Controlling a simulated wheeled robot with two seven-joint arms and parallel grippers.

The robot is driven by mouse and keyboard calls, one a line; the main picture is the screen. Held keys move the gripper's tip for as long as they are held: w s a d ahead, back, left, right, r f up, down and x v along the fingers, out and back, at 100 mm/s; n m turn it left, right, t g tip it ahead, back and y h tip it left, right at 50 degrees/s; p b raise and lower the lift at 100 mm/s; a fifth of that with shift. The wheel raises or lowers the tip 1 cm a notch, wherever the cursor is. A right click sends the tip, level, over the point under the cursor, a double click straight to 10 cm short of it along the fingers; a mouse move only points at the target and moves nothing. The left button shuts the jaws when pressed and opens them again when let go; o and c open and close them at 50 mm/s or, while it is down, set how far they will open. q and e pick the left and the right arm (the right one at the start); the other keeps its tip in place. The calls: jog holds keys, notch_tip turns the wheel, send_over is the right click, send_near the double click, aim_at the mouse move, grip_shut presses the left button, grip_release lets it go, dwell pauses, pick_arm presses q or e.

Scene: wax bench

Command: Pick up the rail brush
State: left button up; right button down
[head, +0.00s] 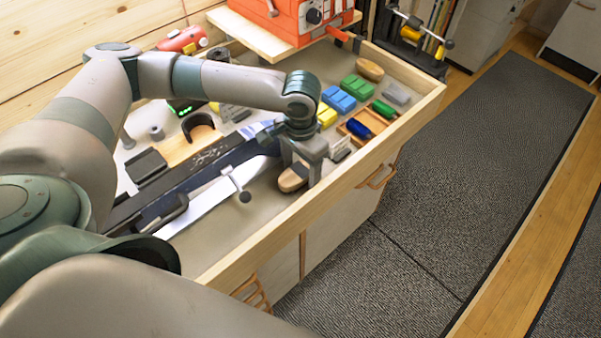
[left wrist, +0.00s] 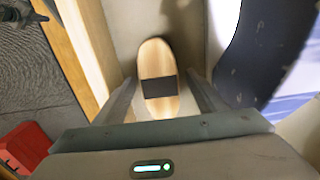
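An oval wooden brush (head: 293,178) with a dark band lies on the bench top near the front edge, and I take it for the rail brush. In the left wrist view the brush (left wrist: 158,72) lies lengthwise between my fingers, with clear gaps on both sides. My left gripper (left wrist: 162,98) is open and points down over it. In the head view the left gripper (head: 304,168) partly covers the brush. The bristles are hidden. My right gripper is in neither view.
A raised wooden rim (head: 338,179) runs along the bench front, close to the brush. A ski-like board (head: 205,200) in a dark holder lies left of it. Blue (head: 338,99), green (head: 357,87) and yellow blocks and another oval wooden piece (head: 369,70) lie farther back.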

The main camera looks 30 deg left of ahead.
aim_at(302, 169)
pick_arm(q)
jog(key=c, duration=1.1)
jog(key=shift+r, duration=0.2)
jog(key=shift+r, duration=0.2)
notch_tip(302, 169, up, 3)
jog(key=shift+w+r+b, duration=0.15)
jog(key=shift+b, duration=0.8)
jog(key=w+d+r+b, duration=0.1)
jog(key=w+r, duration=0.1)
jog(key=w, duration=0.1)
jog(key=w+d+r+b, duration=0.1)
jog(key=w+d+r, duration=0.1)
jog(key=w, duration=0.1)
jog(key=w+d+r+b, duration=0.1)
jog(key=w+r, duration=0.1)
jog(key=w, duration=0.1)
jog(key=shift+w+d, duration=0.15)
jog(key=shift+d, duration=0.05)
jog(key=shift+w+d+r, duration=0.25)
jog(key=shift+w+r, duration=0.2)
jog(key=shift+w, duration=0.1)
